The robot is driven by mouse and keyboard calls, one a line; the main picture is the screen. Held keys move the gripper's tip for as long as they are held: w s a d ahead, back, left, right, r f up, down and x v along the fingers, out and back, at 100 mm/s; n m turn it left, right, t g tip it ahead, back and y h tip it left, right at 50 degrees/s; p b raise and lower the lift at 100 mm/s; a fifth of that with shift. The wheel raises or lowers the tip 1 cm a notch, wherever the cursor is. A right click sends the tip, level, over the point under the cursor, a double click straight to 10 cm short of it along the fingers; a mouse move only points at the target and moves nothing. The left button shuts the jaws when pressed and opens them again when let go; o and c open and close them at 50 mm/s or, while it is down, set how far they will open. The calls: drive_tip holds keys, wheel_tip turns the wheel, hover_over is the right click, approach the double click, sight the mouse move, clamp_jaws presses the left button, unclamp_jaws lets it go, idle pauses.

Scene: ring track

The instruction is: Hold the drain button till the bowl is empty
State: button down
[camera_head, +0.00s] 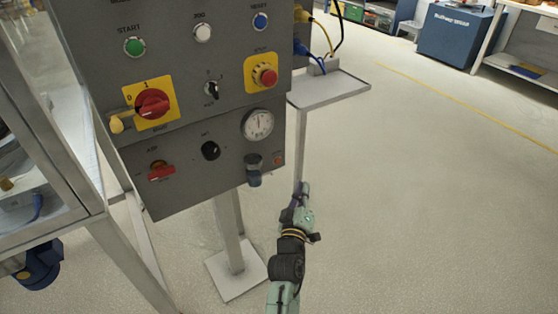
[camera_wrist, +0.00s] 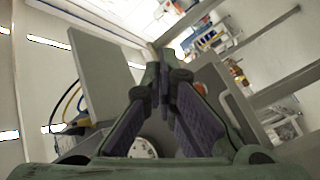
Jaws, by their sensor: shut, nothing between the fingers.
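The grey panel (camera_head: 215,150) carries a round pressure gauge (camera_head: 257,124). Below the gauge hangs a small dark blue-grey bowl (camera_head: 254,174) at the panel's lower edge. Its liquid level and a drain button under it are too small to tell. My gripper (camera_head: 302,188) is to the right of the bowl and a little lower in the picture, apart from it. In the wrist view my gripper (camera_wrist: 163,85) has its fingertips together, with nothing between them. The gauge's pale dial (camera_wrist: 142,148) shows partly there, behind the fingers; I cannot make out the bowl.
The panel has a green start button (camera_head: 134,46), a red rotary switch (camera_head: 152,104), a red stop button (camera_head: 264,76) and a red-handled valve (camera_head: 160,170). A small shelf (camera_head: 330,90) with cables stands right of it. A post holds the panel. The floor at right is clear.

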sight(278, 161)
drive_tip(key=w+a+b, duration=0.5)
drive_tip(key=w+b, duration=0.1)
drive_tip(key=w, duration=0.1)
idle(0.4)
drive_tip(key=shift+w+a+b, duration=0.15)
drive_tip(key=shift+b, duration=0.2)
idle(1.0)
drive_tip(key=shift+w+a, duration=0.2)
drive_tip(key=shift+w, duration=0.1)
